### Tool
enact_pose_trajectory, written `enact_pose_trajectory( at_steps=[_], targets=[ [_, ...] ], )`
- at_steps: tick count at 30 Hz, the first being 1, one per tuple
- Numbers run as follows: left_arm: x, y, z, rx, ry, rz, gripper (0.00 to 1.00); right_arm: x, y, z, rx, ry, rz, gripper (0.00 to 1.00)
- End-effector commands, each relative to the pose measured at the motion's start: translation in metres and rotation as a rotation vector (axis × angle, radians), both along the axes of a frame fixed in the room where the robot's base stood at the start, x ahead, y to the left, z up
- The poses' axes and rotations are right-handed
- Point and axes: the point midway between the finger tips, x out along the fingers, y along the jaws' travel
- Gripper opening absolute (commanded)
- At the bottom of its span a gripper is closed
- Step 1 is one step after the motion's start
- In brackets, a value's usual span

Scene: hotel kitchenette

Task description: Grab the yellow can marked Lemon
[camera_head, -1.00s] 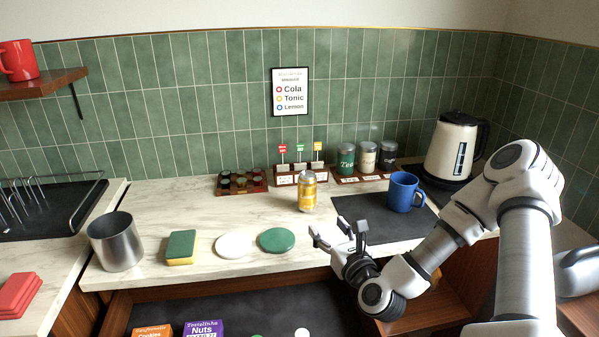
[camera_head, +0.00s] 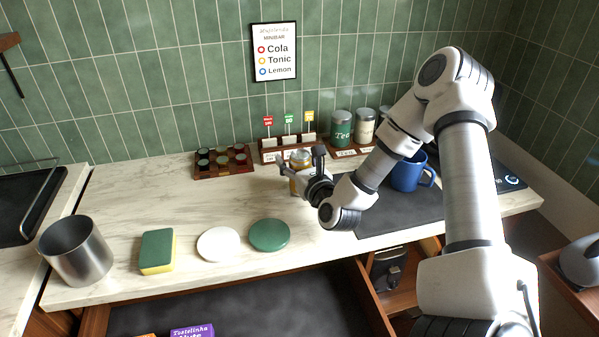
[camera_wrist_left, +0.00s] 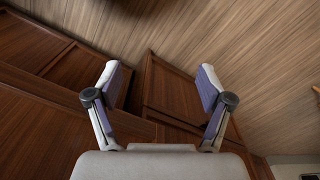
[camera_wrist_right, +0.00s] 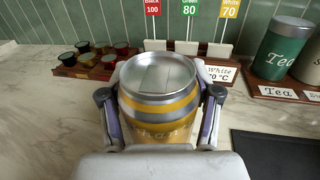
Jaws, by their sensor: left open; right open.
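A yellow can (camera_head: 300,158) with silver bands and a silver lid stands upright on the marble counter, partly hidden by my right gripper in the head view. In the right wrist view the can (camera_wrist_right: 160,108) fills the middle, with only part of its lettering showing; I cannot read Lemon on it. My right gripper (camera_wrist_right: 160,78) is open, with one finger on each side of the can; I cannot tell whether they touch it. My left gripper (camera_wrist_left: 160,74) is open and empty, facing wooden cabinet fronts. It is outside the head view.
A wall sign (camera_head: 275,52) pairs Cola with red, Tonic with yellow and Lemon with blue. Behind the can are a capsule rack (camera_head: 223,163) and a tea tin (camera_head: 341,128). A blue mug (camera_head: 407,174) stands to the right on a dark mat. The drawer (camera_head: 250,295) below is open.

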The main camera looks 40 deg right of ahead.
Motion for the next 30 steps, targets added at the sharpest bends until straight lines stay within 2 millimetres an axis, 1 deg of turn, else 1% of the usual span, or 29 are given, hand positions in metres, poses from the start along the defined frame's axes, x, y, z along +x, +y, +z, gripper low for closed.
enact_pose_trajectory(
  at_steps=[4, 5, 6, 8, 9, 10, 12, 30],
  targets=[
    [-0.0001, 0.0000, -0.0001, 0.000, 0.000, 0.000, 0.80, -0.0001, -0.0002, -0.0002, 0.001, 0.000, 0.000, 0.63],
    [-0.0001, 0.0000, 0.0000, 0.000, 0.000, 0.000, 0.80, -0.0001, -0.0002, -0.0002, 0.001, 0.000, 0.000, 0.60],
    [-0.0001, 0.0000, -0.0001, 0.000, 0.000, 0.000, 0.80, -0.0002, -0.0002, -0.0001, 0.001, 0.000, -0.001, 0.45],
    [-0.0001, 0.0000, 0.0000, 0.000, 0.000, 0.000, 0.80, -0.0002, -0.0002, -0.0002, 0.001, 0.000, -0.001, 0.24],
    [-0.0001, 0.0000, -0.0001, 0.000, 0.000, 0.000, 0.80, -0.0003, -0.0001, -0.0002, 0.001, 0.000, -0.001, 0.10],
    [-0.0001, 0.0000, -0.0001, 0.000, 0.000, 0.000, 0.80, -0.0003, -0.0002, -0.0003, 0.001, 0.000, -0.001, 0.03],
    [-0.0001, 0.0000, -0.0001, 0.000, 0.000, 0.000, 0.80, -0.0004, -0.0002, -0.0005, 0.001, 0.001, -0.001, 0.00],
    [-0.0001, 0.0000, -0.0003, 0.000, 0.000, 0.000, 0.80, -0.0007, -0.0001, -0.0008, 0.002, 0.002, -0.001, 0.00]
  ],
)
